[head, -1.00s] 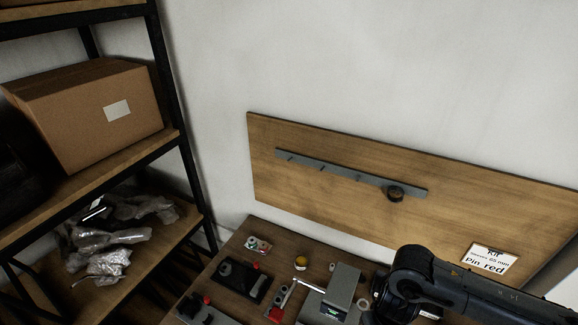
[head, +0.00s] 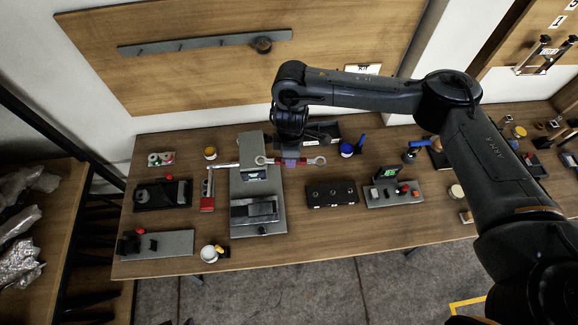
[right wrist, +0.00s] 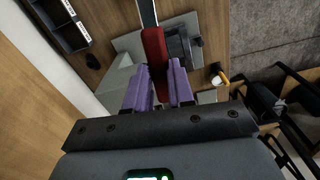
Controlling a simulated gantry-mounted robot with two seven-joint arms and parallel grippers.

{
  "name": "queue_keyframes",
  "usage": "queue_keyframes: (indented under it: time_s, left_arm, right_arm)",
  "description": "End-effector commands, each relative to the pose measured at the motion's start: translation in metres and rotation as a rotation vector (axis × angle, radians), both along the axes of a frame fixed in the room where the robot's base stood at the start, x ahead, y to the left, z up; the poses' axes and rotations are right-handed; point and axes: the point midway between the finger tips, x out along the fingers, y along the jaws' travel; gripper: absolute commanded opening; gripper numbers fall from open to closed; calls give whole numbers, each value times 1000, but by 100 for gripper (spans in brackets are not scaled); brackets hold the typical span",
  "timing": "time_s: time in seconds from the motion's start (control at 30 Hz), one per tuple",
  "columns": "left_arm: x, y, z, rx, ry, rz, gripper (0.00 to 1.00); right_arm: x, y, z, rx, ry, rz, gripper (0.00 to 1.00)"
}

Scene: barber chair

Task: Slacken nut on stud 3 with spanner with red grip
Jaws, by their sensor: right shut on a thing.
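The spanner with the red grip (head: 313,161) lies level across my right gripper (head: 290,157). A ring-shaped end shows on each side of the jaws. In the right wrist view, the purple fingers (right wrist: 158,92) are shut on its red grip (right wrist: 155,52), and the metal shank (right wrist: 147,12) runs away from me. The spanner is above the table, just right of a tall grey block. A black block (head: 332,194) with small light marks on top lies to the right and below. I cannot make out which part is stud 3 or its nut. My left gripper is out of view.
A grey fixture (head: 280,221) stands left of centre on the table (head: 300,255). A grey panel (head: 376,196) with a display and red button is at right. White cup (head: 208,253), blue-topped pot (head: 347,150) and several small tools are around. The front strip is mostly bare.

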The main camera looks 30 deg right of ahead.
Motion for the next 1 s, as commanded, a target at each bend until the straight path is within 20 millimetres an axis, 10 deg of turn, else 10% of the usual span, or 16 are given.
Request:
queue_keyframes:
  time_s: [0.5, 1.0]
  left_arm:
    - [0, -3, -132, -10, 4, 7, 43]
    - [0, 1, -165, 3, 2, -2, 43]
  right_arm:
    - [-20, -135, -201, -1, 5, 184, 0]
    - [-58, -162, -266, 0, 0, 128, 0]
